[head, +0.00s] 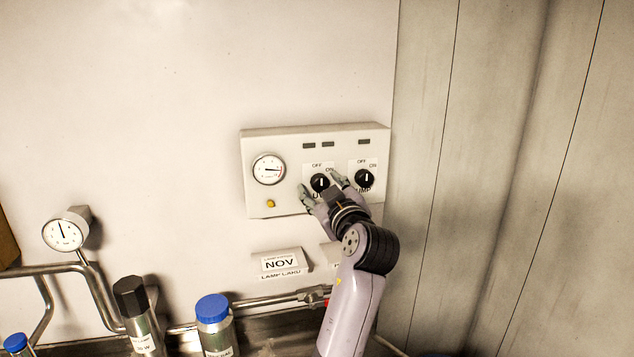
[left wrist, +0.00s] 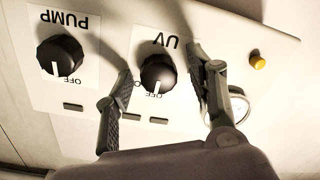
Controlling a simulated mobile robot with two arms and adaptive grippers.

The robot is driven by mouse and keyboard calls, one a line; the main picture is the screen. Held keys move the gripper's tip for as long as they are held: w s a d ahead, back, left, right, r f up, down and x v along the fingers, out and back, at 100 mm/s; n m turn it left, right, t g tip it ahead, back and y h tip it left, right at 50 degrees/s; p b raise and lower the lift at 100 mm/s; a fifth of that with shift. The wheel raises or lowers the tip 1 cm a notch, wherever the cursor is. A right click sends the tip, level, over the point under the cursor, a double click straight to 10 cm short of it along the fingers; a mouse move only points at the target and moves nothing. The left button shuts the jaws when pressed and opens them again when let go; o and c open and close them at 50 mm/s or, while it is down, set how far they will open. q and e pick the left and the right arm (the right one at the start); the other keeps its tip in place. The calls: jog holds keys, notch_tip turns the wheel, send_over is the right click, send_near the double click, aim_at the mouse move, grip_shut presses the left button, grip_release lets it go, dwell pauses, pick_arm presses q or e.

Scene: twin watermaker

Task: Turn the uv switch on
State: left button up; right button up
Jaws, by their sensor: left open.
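The UV switch (head: 319,183) is a round black knob with a white mark on the pale wall panel (head: 228,134). Its label reads UV, with OFF above it and ON to the upper right. In the left wrist view, which is upside down, the UV knob (left wrist: 157,74) has its white mark toward OFF. My left gripper (head: 318,181) is open, with one finger on each side of the UV knob. The left wrist view shows the same gripper (left wrist: 159,62) straddling the knob, with gaps visible beside it. My right gripper is not in view.
The similar PUMP knob (head: 364,178) sits close on the right. A round gauge (head: 269,169) and a yellow button (head: 270,203) are on the panel's left.

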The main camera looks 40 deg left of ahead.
pick_arm(q)
jog(key=shift+s+d+r, duration=0.15)
jog(key=shift+d, duration=0.15)
jog(key=shift+c, duration=0.5)
jog(key=shift+a, duration=0.1)
jog(key=c, duration=1)
